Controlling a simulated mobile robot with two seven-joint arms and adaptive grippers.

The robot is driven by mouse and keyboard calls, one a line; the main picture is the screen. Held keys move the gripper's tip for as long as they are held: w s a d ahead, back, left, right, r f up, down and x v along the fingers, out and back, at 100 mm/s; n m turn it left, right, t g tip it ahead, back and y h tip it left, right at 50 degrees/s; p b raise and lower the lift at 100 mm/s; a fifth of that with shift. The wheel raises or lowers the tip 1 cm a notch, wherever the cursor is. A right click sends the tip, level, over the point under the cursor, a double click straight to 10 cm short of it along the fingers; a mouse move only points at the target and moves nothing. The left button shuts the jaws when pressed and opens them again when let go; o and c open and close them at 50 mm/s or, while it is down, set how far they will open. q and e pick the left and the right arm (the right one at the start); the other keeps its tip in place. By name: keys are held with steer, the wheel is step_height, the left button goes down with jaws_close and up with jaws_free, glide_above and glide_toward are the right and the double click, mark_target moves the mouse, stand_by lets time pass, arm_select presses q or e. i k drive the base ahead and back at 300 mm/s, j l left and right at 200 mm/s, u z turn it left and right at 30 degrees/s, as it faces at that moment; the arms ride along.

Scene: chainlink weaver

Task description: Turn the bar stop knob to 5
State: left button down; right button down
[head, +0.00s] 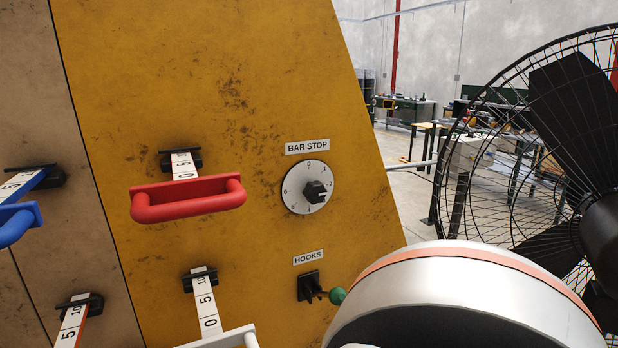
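The bar stop knob (315,191) is a black knob on a round white dial (293,200), mounted on a worn yellow panel under a "BAR STOP" label (307,147). A 0 shows at the dial's top; the other numerals are small and hard to read. A pale mark on the knob appears to face right and slightly down. Neither gripper is in view. A rounded white and orange part of my own arm fills the lower right, clear of the knob in the picture.
A red handle (188,199) sticks out left of the dial. Below the dial are a "HOOKS" lever with a green ball (337,296) and a white handle (222,338). A blue handle (17,220) is far left. A large caged fan (560,140) stands right.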

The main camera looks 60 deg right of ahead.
mark_target(315, 192)
steer(key=z, duration=2)
